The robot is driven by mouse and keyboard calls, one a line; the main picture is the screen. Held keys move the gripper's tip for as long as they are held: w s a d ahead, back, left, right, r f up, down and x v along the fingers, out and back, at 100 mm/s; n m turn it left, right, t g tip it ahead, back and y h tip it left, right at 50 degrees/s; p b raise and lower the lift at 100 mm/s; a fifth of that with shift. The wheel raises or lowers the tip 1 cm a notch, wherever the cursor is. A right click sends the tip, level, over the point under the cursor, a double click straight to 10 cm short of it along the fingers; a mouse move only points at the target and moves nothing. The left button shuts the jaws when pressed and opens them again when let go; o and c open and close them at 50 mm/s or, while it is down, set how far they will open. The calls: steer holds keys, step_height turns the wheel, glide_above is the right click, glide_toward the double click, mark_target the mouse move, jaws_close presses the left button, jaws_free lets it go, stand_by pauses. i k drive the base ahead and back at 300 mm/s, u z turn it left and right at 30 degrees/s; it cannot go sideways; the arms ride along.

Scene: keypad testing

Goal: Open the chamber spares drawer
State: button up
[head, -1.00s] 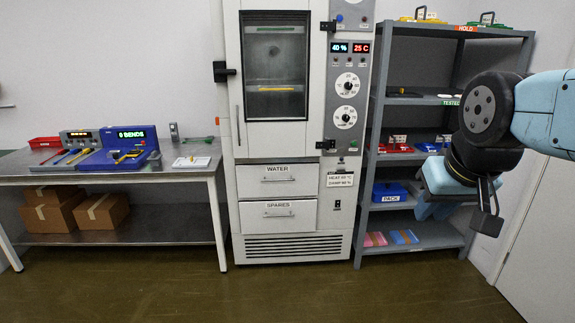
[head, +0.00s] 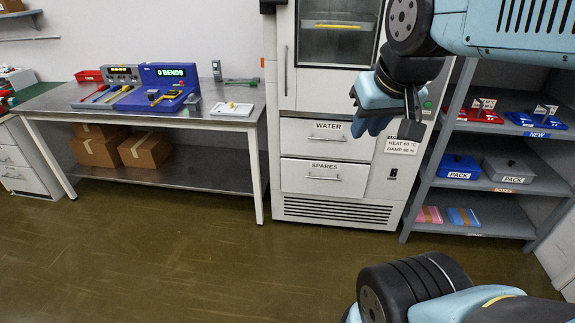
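The spares drawer (head: 325,177) is the white lower drawer in the chamber's base, with a SPARES label and a bar handle (head: 323,178). Its front looks flush with the cabinet, so it is shut. The water drawer (head: 325,140) above it also looks shut. My gripper (head: 374,117) hangs from my blue and black arm at the upper right in the head view. In the picture it overlaps the chamber's right side, above and to the right of the spares handle, and appears apart from it. I cannot make out its finger gap.
A steel bench (head: 150,120) with keypad testers stands left of the chamber; cardboard boxes (head: 145,150) sit on its lower shelf. A grey shelf rack (head: 440,190) stands close on the right. The floor (head: 200,260) before the chamber is clear. My own arm links cover the right side.

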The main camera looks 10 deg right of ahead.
mark_target(324, 163)
steer(key=u, duration=0.1)
steer(key=i, duration=0.6)
steer(key=u, duration=0.2)
steer(key=k, duration=0.9)
steer(key=u, duration=0.15)
steer(key=i, duration=1.2)
steer(key=z, duration=0.05)
